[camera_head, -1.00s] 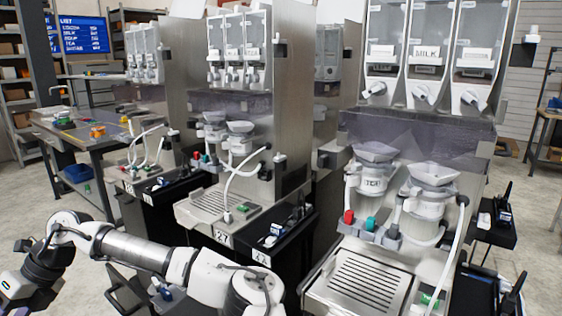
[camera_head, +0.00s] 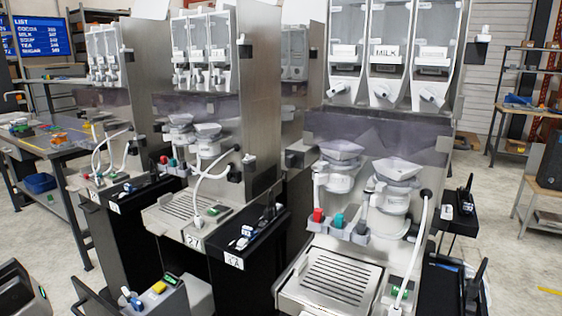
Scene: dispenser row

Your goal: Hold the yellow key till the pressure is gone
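The yellow key (camera_head: 159,287) is a small yellow block on top of a low grey box (camera_head: 172,303) at the bottom of the view, left of centre. A small dark display (camera_head: 172,279) with a green line sits just behind the key, too small to read. Blue-and-white levers (camera_head: 131,298) stand to its left on the same box. Nothing touches the key from above. My gripper's fingers do not show. A dark rounded part at the lower left edge may belong to my arm; I cannot tell.
Three dispensers stand in a row; the nearest (camera_head: 372,200) is at right with a slotted drip tray (camera_head: 335,278). A black shelf (camera_head: 248,245) juts out behind the grey box. A workbench (camera_head: 50,140) stands at left.

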